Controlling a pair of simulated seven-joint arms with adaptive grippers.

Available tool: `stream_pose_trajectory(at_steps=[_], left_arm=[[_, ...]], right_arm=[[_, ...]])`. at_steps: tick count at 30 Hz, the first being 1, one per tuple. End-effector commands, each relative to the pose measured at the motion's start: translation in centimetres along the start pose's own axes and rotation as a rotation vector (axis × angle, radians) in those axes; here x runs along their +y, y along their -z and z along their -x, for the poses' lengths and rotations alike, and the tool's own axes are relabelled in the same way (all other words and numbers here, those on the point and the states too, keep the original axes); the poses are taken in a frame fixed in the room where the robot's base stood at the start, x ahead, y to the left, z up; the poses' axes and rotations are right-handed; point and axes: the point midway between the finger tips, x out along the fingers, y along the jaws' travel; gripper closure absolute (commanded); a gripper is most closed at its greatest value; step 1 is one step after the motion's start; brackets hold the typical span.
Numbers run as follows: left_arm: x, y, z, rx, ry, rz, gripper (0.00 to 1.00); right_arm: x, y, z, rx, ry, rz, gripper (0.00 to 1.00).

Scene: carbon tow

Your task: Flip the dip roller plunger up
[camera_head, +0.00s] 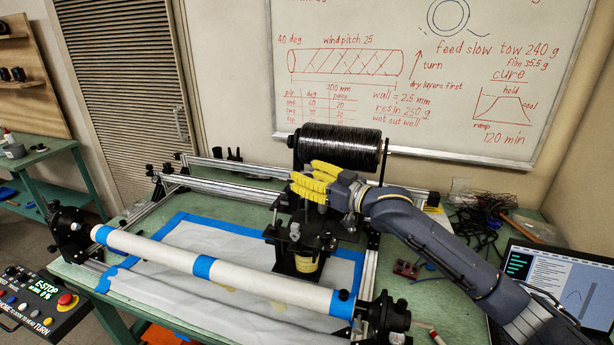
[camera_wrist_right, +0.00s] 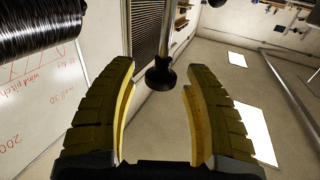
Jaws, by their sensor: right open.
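My right gripper (camera_head: 312,182) has ridged yellow fingers and is at the top of the black tow carriage (camera_head: 318,234), just below the spool. In the right wrist view, its fingers (camera_wrist_right: 158,92) are open and spread apart. A metal rod with a flared black knob (camera_wrist_right: 160,76), apparently the dip roller plunger, shows in the gap between the fingertips. No contact between the fingers and the knob is visible. In the head view the gripper covers this part, so the plunger cannot be made out clearly. My left gripper is not in view.
A black tow spool (camera_head: 340,146) stands right behind the gripper and also shows in the right wrist view (camera_wrist_right: 40,22). A white mandrel with blue tape (camera_head: 240,277) crosses the front. A laptop (camera_head: 548,285) and a tangle of wires (camera_head: 487,215) are at the right.

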Motion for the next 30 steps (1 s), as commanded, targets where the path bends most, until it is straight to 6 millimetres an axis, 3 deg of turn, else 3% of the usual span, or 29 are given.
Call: stream_pose_trajectory(at_steps=[8, 21, 30], left_arm=[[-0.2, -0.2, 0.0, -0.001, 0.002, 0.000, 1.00], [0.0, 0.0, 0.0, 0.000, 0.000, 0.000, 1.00], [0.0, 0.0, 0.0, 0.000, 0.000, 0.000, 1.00]], right_arm=[[0.0, -0.1, 0.9, -0.002, -0.001, 0.000, 0.49], [0.1, -0.1, 8.3, -0.002, -0.001, 0.002, 0.49], [0.0, 0.0, 11.4, -0.001, 0.000, 0.001, 0.49]])
